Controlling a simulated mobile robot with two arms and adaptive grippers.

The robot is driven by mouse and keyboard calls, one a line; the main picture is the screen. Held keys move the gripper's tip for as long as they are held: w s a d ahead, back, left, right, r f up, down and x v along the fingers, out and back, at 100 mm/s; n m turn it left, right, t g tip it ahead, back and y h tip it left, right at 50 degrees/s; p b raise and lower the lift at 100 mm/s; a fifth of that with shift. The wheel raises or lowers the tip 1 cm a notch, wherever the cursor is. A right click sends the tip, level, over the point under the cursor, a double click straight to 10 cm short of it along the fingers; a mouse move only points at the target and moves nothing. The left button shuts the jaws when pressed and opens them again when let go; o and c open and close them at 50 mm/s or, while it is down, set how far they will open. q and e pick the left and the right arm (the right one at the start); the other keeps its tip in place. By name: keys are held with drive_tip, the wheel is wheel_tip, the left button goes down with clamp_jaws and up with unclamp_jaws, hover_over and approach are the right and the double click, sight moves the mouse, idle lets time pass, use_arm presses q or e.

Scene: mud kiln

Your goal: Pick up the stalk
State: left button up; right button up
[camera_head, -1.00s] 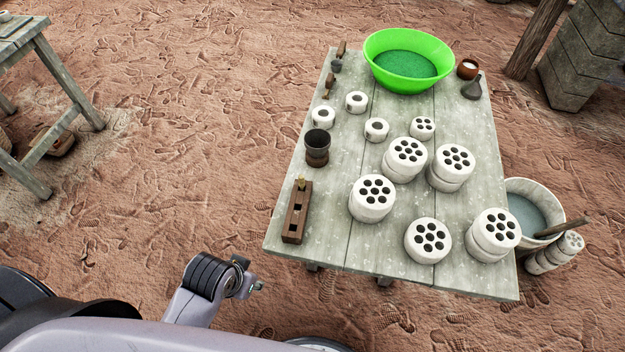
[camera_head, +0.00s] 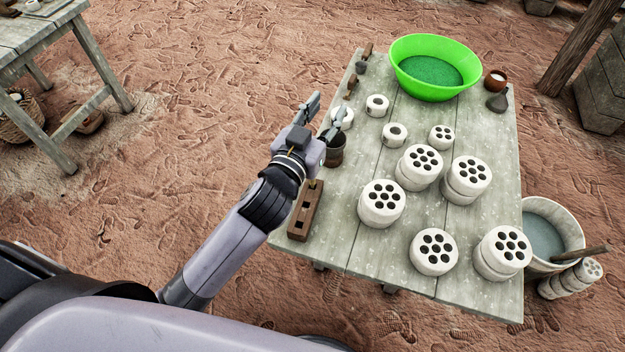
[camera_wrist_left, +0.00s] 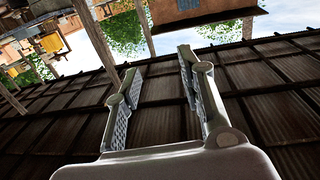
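I cannot pick out a clear stalk in these views. A thin brown stick (camera_head: 580,254) rests across the rim of the bucket at the table's right. Small brown-handled items (camera_head: 350,87) lie along the table's far left edge. My left gripper (camera_head: 324,112) is above the table's left edge, in front of the dark cup (camera_head: 334,154) and partly covering a white ring-shaped piece (camera_head: 345,114). Its two fingers are apart with nothing between them, as the left wrist view (camera_wrist_left: 161,60) also shows. My right gripper is out of view.
The wooden table (camera_head: 390,255) holds several white cylinders with holes (camera_head: 382,203), a slotted wooden block (camera_head: 305,211) and a green basin (camera_head: 434,68). A bucket (camera_head: 572,222) stands at its right. The wrist view faces a corrugated surface (camera_wrist_left: 270,90) and sky. Bare ground lies left.

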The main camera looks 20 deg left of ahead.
use_arm(q)
drive_tip(key=s+d+r+m+g+h, duration=0.1)
drive_tip(key=s+d+r+m+h, duration=0.1)
drive_tip(key=d+r+m+h, duration=1.05)
drive_tip(key=s+d+r+m+g+h, duration=0.2)
drive_tip(key=s+d+m+g+h, duration=0.4)
drive_tip(key=g, duration=0.5)
drive_tip(key=g+y, duration=0.6)
drive_tip(key=y, duration=1.5)
hover_over(312, 184)
wheel_tip(312, 184, down, 18)
drive_tip(key=r, duration=0.1)
drive_tip(key=shift+m, duration=0.55)
drive_tip(key=f, duration=0.4)
drive_tip(key=f+p, duration=0.1)
drive_tip(key=f, duration=0.3)
drive_tip(key=f+p, duration=0.1)
drive_tip(key=f, duration=0.2)
drive_tip(key=shift+w+d+f, duration=0.1)
drive_tip(key=shift+w+f, duration=0.2)
drive_tip(key=shift+f, duration=0.1)
drive_tip(key=shift+w+f+p, duration=0.1)
drive_tip(key=shift+f+p, duration=0.7)
drive_tip(key=shift+f, duration=1.85)
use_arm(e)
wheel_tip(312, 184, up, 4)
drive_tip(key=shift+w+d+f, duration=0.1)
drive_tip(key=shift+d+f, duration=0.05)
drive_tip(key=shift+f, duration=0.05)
